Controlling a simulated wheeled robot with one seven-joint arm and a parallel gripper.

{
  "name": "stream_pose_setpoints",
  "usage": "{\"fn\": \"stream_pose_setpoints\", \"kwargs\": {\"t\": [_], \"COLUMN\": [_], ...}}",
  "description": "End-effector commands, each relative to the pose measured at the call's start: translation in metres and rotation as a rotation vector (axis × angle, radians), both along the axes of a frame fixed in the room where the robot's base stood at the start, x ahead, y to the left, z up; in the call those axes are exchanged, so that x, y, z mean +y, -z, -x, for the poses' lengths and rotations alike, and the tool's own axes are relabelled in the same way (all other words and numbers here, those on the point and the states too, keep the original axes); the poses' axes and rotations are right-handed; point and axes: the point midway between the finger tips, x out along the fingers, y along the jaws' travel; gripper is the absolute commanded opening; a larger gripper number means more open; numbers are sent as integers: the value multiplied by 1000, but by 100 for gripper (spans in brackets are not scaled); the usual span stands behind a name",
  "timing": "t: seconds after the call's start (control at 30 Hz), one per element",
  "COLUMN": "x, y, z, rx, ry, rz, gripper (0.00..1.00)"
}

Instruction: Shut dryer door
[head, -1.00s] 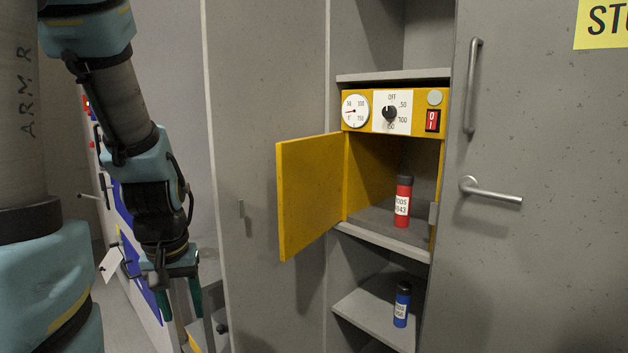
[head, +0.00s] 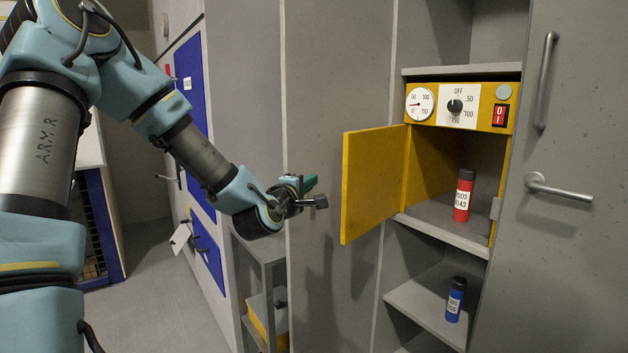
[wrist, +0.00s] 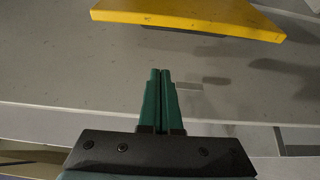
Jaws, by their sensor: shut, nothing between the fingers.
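The yellow dryer door (head: 374,184) stands wide open, swung out to the left of the dryer (head: 462,106). Its yellow edge also shows at the top of the wrist view (wrist: 190,14). Inside the dryer a red bottle (head: 463,196) with a white label stands upright on the floor of the chamber. My gripper (head: 311,183) is left of the door and apart from it, pointing right toward its outer side. In the wrist view the green fingers (wrist: 159,98) are together and empty, with a gap between them and the door.
A blue bottle (head: 455,299) stands on the shelf below the dryer. A grey cabinet door with a handle (head: 558,188) is on the right. A grey cabinet panel (head: 340,70) is behind my gripper. Open floor (head: 160,290) lies at the lower left.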

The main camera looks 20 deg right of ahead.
Motion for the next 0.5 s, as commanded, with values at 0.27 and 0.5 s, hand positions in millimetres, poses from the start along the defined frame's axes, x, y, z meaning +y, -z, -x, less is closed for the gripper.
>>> {"fn": "stream_pose_setpoints", "kwargs": {"t": [0.27,0.5], "x": [-34,-70], "y": [-2,-2], "z": [-31,-65], "rx": [1,1], "ry": [1,1], "rz": [-2,-5], "gripper": [0,0]}}
